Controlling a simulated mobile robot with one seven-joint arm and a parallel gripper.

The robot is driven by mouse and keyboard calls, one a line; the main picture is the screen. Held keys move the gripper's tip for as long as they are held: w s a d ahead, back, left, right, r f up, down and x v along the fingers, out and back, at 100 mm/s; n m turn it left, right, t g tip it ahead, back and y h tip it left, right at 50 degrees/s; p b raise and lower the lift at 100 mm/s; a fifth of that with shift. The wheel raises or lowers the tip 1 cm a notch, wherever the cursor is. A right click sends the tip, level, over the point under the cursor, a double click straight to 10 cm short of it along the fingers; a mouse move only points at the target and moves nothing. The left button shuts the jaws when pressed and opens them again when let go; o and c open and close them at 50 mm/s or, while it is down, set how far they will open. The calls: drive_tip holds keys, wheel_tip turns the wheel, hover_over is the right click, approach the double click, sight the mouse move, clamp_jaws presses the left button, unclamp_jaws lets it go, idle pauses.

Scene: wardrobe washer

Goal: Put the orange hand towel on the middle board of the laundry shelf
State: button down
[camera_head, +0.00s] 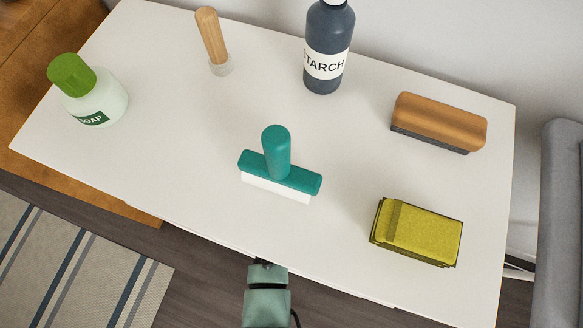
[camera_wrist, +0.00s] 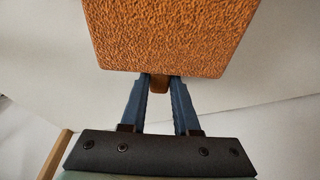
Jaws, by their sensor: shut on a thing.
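In the wrist view, the orange hand towel (camera_wrist: 170,36) is a thick, rough-textured block at the top of the picture. My gripper (camera_wrist: 161,82) has its two blue-grey fingers close together at the towel's near edge, shut on it. A small brown-orange part shows between the fingertips. In the head view, part of my arm shows at the bottom, by the front edge of a white top. The towel and fingertips are hidden there. I cannot tell whether the white top belongs to the laundry shelf; no middle board shows clearly.
On the white top (camera_head: 345,190) stand a soap bottle (camera_head: 98,100), a wooden-handled tool (camera_head: 211,36), a dark starch bottle (camera_head: 327,45), a wooden brush (camera_head: 440,120), a teal squeegee (camera_head: 278,165) and a yellow folded item (camera_head: 418,232). A striped rug (camera_head: 70,265) lies at lower left.

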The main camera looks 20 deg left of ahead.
drive_tip(key=shift+f, duration=0.4)
drive_tip(key=c, duration=0.6)
unclamp_jaws()
drive_tip(key=shift+o, duration=0.4)
drive_tip(key=shift+o, duration=1.3)
drive_tip(key=shift+r, duration=0.1)
